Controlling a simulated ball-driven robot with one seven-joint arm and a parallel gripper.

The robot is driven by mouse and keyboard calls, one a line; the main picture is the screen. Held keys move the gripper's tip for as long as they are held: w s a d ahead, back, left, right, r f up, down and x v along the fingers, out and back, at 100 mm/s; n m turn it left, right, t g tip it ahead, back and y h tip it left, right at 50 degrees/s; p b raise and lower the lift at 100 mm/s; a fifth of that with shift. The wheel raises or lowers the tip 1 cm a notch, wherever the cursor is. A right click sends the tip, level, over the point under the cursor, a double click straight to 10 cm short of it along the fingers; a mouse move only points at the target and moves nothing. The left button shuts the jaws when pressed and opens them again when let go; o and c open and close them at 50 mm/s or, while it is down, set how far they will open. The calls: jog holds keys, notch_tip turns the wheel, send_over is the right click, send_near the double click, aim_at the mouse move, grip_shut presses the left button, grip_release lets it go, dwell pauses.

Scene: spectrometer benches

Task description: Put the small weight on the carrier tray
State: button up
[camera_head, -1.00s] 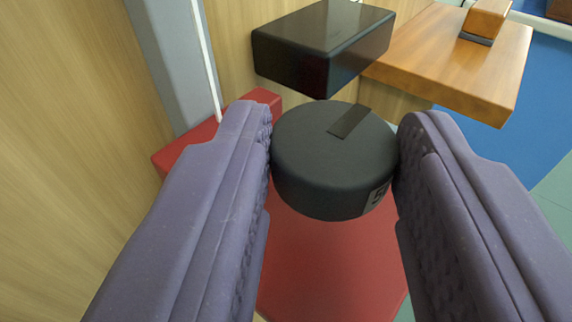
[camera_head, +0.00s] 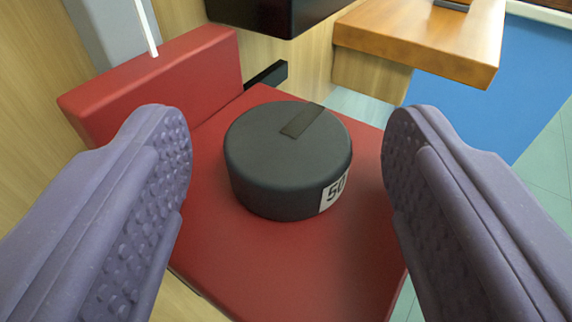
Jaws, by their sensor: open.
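The small weight (camera_head: 282,165) is a dark grey, squat round block with a strip on its top and a white label on its side reading about "50". It sits upright on a red tray (camera_head: 300,275), which appears to be the carrier tray, with a raised red back wall at the upper left. My gripper (camera_head: 288,150) is open, with one purple textured finger on each side of the weight. A clear gap shows between each finger and the weight.
A black box (camera_head: 275,12) overhangs behind the tray at the top. A wooden shelf (camera_head: 425,40) stands at the upper right, above blue and pale green floor. A white rod (camera_head: 147,28) rises by the tray's back wall. Wood panelling lies at the left.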

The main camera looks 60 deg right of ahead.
jog(key=p+v, duration=0.3)
jog(key=v, duration=0.9)
jog(key=shift+a, duration=0.1)
